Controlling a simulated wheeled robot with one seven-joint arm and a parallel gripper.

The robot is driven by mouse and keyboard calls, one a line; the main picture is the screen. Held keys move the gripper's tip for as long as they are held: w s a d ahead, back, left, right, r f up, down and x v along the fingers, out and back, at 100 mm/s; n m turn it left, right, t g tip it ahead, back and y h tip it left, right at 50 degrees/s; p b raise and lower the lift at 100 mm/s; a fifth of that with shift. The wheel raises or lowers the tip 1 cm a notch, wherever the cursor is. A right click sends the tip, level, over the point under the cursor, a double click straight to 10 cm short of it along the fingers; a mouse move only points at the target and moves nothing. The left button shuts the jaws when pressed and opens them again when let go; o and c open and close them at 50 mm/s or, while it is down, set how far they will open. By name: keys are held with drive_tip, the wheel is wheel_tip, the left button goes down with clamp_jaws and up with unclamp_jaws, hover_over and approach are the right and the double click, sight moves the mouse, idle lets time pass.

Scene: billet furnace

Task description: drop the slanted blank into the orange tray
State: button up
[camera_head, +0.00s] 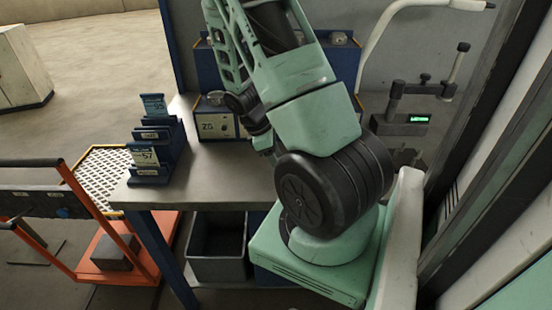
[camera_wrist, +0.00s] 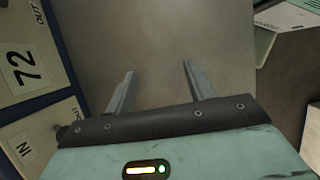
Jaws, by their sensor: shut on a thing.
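My gripper (camera_wrist: 158,85) shows in the wrist view, its two grey fingers standing apart over a plain grey surface. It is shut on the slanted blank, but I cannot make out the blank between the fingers. No other orange tray shows.
A grey bin (camera_head: 218,245) sits below. An orange cart (camera_head: 95,270) stands at left. A panel marked 72 (camera_wrist: 27,65) shows at left in the wrist view.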

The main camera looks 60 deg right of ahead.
drive_tip(key=shift+f, duration=0.35)
drive_tip(key=shift+f, duration=0.1)
drive_tip(key=o, duration=1.6)
drive_tip(key=shift+o, duration=0.2)
